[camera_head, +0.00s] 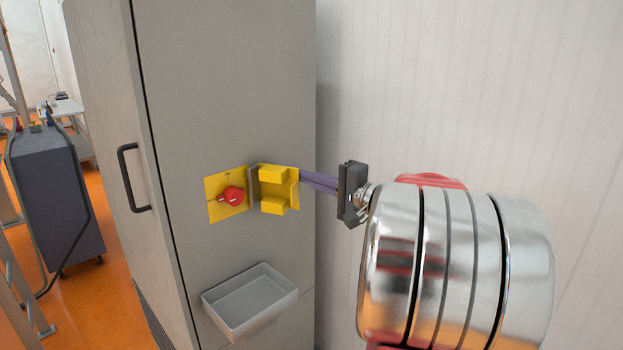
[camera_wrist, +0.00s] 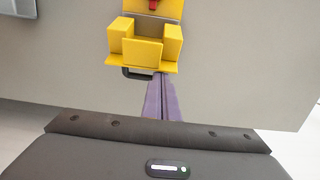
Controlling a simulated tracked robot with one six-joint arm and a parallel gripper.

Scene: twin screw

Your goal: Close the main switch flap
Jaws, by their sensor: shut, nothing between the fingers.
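The main switch is a yellow plate (camera_head: 215,187) with a red knob (camera_head: 233,196) on the grey cabinet front. Its yellow flap (camera_head: 279,189) stands open, swung out to the right of the plate. My gripper (camera_head: 304,182), with purple fingers, is shut and empty. Its fingertips are at the right, outer side of the flap, touching or very close; I cannot tell which. In the wrist view the flap (camera_wrist: 142,51) lies just beyond the tips of the shut fingers (camera_wrist: 160,82), with part of the red knob (camera_wrist: 153,5) at the top edge.
A grey open tray (camera_head: 250,300) is fixed to the cabinet below the switch. A black door handle (camera_head: 131,178) is on the cabinet's left side. A pale wall (camera_head: 480,90) stands behind my arm. A dark cart (camera_head: 58,190) is at far left.

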